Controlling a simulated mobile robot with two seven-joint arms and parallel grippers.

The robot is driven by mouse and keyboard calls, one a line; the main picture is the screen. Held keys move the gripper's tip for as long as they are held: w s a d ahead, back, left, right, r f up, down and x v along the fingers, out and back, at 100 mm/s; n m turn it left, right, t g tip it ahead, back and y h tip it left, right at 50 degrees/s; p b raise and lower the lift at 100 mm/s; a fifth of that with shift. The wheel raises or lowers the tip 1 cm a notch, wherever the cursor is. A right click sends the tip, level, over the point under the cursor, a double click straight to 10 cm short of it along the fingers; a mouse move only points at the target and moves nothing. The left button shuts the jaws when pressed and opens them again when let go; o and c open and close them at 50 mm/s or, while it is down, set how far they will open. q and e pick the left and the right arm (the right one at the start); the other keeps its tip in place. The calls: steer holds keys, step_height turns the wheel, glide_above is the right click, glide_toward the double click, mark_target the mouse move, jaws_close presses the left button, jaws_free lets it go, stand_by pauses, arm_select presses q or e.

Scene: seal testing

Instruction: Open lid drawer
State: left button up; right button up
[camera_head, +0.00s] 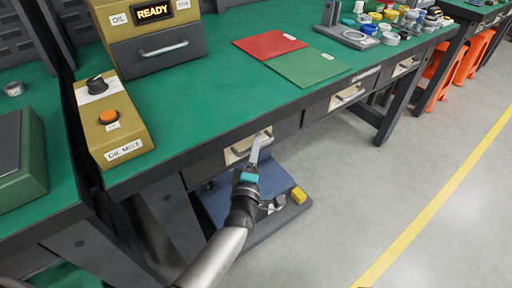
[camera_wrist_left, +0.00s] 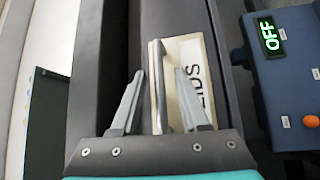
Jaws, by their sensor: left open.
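The lid drawer is a dark drawer (camera_head: 228,162) under the green workbench, with a pale label plate and a metal bar handle (camera_head: 248,146). The drawer front looks flush with the bench. In the left wrist view the handle (camera_wrist_left: 155,85) runs between the two fingers, beside a partly hidden label (camera_wrist_left: 190,75) whose letters look like LIDS. My left gripper (camera_head: 255,148) is at the drawer front, open, with one finger on each side of the handle (camera_wrist_left: 159,72). A gap shows between each finger and the bar. My right gripper is in neither view.
More drawers (camera_head: 347,96) with handles line the bench to the right. A blue box with an OFF display (camera_wrist_left: 285,75) stands beside the drawer, low down. A yellow block (camera_head: 298,195) lies below. Open grey floor (camera_head: 400,180) lies to the right.

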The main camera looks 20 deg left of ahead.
arm_select(q)
jaws_close()
stand_by(1.4)
